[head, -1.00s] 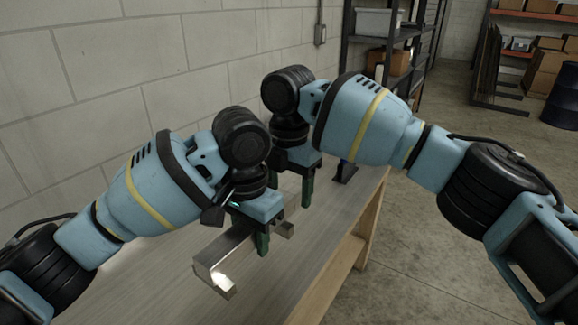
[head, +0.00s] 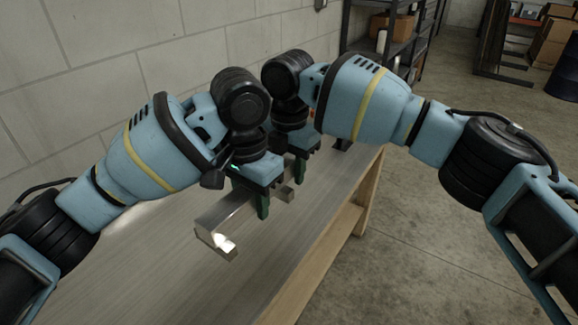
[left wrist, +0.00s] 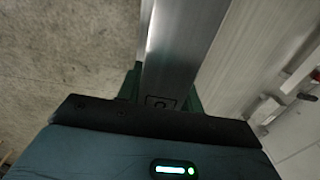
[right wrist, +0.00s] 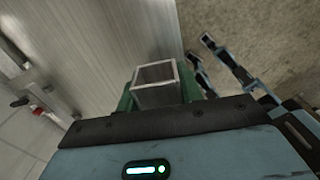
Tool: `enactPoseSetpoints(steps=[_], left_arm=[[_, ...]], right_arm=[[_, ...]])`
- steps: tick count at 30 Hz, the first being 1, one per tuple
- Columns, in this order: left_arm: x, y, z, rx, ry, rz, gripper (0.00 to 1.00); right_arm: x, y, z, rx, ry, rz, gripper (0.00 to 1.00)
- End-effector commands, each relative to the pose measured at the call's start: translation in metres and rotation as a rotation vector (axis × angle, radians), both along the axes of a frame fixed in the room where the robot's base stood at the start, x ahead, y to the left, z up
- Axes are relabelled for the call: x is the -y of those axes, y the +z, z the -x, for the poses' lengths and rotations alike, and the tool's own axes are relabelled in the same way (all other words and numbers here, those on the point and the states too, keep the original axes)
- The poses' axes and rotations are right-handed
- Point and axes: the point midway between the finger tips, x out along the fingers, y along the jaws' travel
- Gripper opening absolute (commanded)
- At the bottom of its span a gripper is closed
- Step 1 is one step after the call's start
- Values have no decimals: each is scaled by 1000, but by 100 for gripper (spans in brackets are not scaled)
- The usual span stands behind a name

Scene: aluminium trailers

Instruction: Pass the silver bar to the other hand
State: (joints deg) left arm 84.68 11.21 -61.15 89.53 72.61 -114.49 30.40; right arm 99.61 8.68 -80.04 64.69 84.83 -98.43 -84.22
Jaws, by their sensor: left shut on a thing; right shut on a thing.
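The silver bar (head: 224,220) is a long square metal tube held above the bench, its near end towards the lower left. My left gripper (head: 250,196) is shut around it, fingers pointing down. The bar also runs between its green fingers in the left wrist view (left wrist: 185,45). My right gripper (head: 292,174) is just behind the left one, at the bar's far end, and partly hidden by it. In the right wrist view the bar's hollow square end (right wrist: 157,84) sits between the green fingers, which are shut on it.
The grey bench (head: 150,270) with wooden legs (head: 364,205) lies below the arms, its top mostly clear. A block wall (head: 120,60) runs along its left side. A dark shelf rack (head: 405,40) stands behind. Open concrete floor (head: 400,260) lies to the right.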

Motion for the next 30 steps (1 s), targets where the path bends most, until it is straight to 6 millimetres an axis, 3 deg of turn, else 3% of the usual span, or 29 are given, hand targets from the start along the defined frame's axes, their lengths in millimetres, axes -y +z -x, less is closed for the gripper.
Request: enactPoseSetpoints(steps=[1,4,5,10,22,30], left_arm=[[0,1,0,2,2,1,2],[0,1,0,2,2,1,2],[0,1,-1,2,2,1,39],[0,1,0,1,2,0,61],[0,8,-1,3,2,0,62],[-1,54,-1,8,2,-2,62]], right_arm=[[0,1,0,0,0,0,16],[0,1,0,0,0,0,3],[0,1,0,1,0,-1,2],[0,1,0,1,0,-1,2],[0,1,0,1,0,-2,2],[0,1,0,1,0,-2,2]])
